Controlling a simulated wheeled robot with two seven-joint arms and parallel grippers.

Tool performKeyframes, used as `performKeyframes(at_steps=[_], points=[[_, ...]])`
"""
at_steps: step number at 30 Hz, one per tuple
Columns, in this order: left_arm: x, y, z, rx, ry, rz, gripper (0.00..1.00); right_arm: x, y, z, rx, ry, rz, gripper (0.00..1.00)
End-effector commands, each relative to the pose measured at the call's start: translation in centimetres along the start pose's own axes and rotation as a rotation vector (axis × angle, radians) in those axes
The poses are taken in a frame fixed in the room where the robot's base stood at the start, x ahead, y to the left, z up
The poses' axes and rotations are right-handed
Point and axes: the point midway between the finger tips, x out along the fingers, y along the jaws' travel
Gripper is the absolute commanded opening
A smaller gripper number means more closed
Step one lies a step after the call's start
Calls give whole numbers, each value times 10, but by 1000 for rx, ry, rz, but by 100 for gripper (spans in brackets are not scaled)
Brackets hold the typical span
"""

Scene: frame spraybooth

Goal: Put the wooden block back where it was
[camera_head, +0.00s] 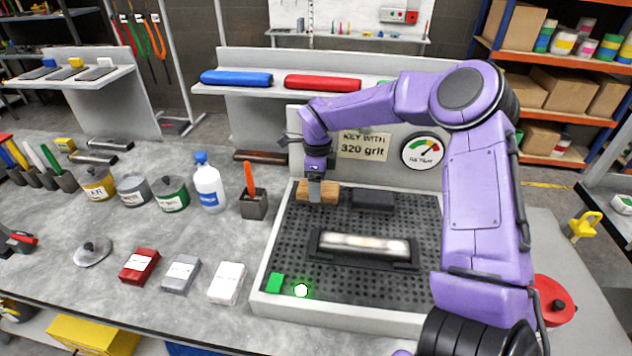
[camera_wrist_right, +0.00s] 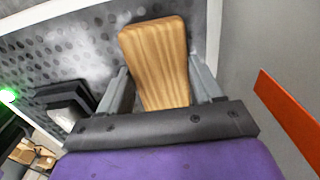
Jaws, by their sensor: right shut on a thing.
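The wooden block (camera_head: 331,192) is at the back left corner of the perforated tray (camera_head: 262,300) in the head view. My right gripper (camera_head: 316,192) comes down on it from above and is shut on it. In the right wrist view the block (camera_wrist_right: 157,55) sits between the two fingers of my right gripper (camera_wrist_right: 160,90), its wood grain showing clearly. I cannot tell whether the block touches the tray floor. My left gripper is not clearly in view.
A dark block (camera_head: 373,199) lies just right of the wooden block. A bright metal bar in a black holder (camera_head: 365,262) fills the tray's middle. An orange-handled tool holder (camera_head: 254,205) stands left of the tray.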

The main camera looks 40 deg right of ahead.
Motion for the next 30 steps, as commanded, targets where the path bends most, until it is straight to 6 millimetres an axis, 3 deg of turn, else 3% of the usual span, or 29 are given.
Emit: performKeyframes(at_steps=[9, 10, 12, 22, 26, 30], points=[[4, 0, 2, 1, -2, -1, 43, 9, -2, 6, -4, 3, 3, 27], [4, 0, 2, 1, -1, -1, 43, 10, -2, 6, -3, 4, 3, 68], [3, 0, 2, 0, -1, 0, 43, 9, -3, 5, -2, 4, 3, 91], [0, 0, 1, 0, -1, -1, 43, 4, -3, 4, 0, 4, 2, 91], [5, 0, 2, 0, -1, 0, 43, -14, -4, 5, 0, 0, 0, 91], [11, 1, 5, 0, -1, 0, 43, -51, -4, 5, 1, 0, -2, 91]])
